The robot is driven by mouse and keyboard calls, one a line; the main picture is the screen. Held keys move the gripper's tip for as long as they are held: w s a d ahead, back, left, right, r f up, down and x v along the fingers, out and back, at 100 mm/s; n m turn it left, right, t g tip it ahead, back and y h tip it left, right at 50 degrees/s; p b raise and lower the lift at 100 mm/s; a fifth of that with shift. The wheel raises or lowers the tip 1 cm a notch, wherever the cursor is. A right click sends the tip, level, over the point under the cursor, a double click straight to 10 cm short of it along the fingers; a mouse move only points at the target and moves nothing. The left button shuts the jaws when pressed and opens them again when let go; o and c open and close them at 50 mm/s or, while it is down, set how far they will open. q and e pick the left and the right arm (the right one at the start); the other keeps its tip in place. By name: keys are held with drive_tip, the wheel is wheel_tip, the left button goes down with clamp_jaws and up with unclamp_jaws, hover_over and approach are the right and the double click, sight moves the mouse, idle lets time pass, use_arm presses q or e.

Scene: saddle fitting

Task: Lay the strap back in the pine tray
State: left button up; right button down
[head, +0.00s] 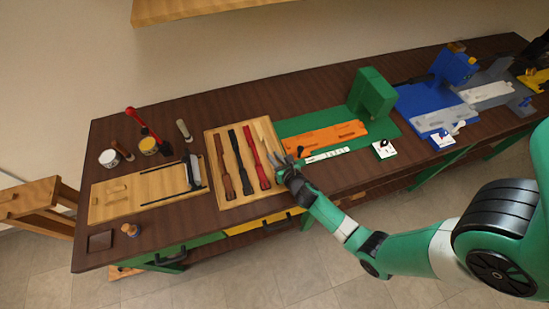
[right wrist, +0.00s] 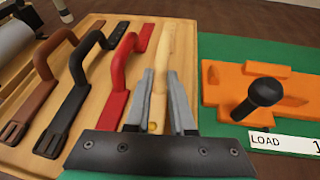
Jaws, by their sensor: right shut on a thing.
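The pine tray (head: 212,170) lies on the dark bench, left of the green mat. A brown strap (head: 228,166), a black strap (head: 239,163) and a red strap (head: 250,155) lie side by side in it. A pale tan strap (head: 266,138) is at the tray's right side, beside the red one; it also shows in the right wrist view (right wrist: 165,50). My right gripper (head: 281,163) is shut on the tan strap, at the tray's right edge. Whether the strap touches the tray floor I cannot tell. My left gripper is out of view.
An orange fixture (head: 325,138) on a green mat stands right of the tray, with a black knob (right wrist: 262,95) and a LOAD label close to my right gripper. A light wooden board (head: 135,194) with a tool lies left, with tins (head: 109,158) behind it.

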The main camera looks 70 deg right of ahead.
drive_tip(key=c, duration=0.8)
unclamp_jaws()
drive_tip(key=shift+f, duration=0.1)
drive_tip(key=shift+o, duration=0.2)
drive_tip(key=shift+r, duration=0.3)
drive_tip(key=p+v, duration=0.2)
drive_tip(key=v, duration=1)
drive_tip(key=shift+f, duration=0.15)
